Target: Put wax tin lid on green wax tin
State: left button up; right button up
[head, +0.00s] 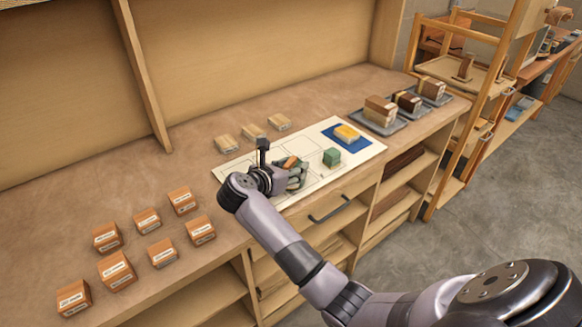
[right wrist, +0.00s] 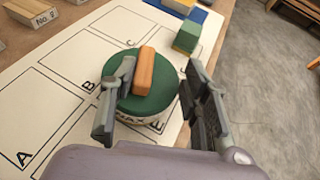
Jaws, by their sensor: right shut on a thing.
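The wax tin lid (right wrist: 165,90) is a round green disc with an orange bar across its top. It also shows in the head view (head: 291,163), partly behind my gripper. The green wax tin (right wrist: 150,125) shows below the lid as a pale lettered band, mostly hidden. The lid is over the tin; I cannot tell whether it is fully seated. My right gripper (right wrist: 160,75) is shut on the lid, with one finger on each side; it is at the middle of the white mat in the head view (head: 285,180). My left gripper is not in view.
The white mat (head: 240,170) has outlined, lettered fields. A green block (head: 332,157) stands close to the right, and a yellow block (head: 346,133) lies on a blue pad. Wooden blocks (head: 116,270) stand at left, and grey trays (head: 380,125) with blocks at right. The bench's front edge is near.

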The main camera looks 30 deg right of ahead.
jog(key=shift+f, duration=0.4)
jog(key=o, duration=1.1)
jog(key=shift+r, duration=0.15)
jog(key=shift+c, duration=0.2)
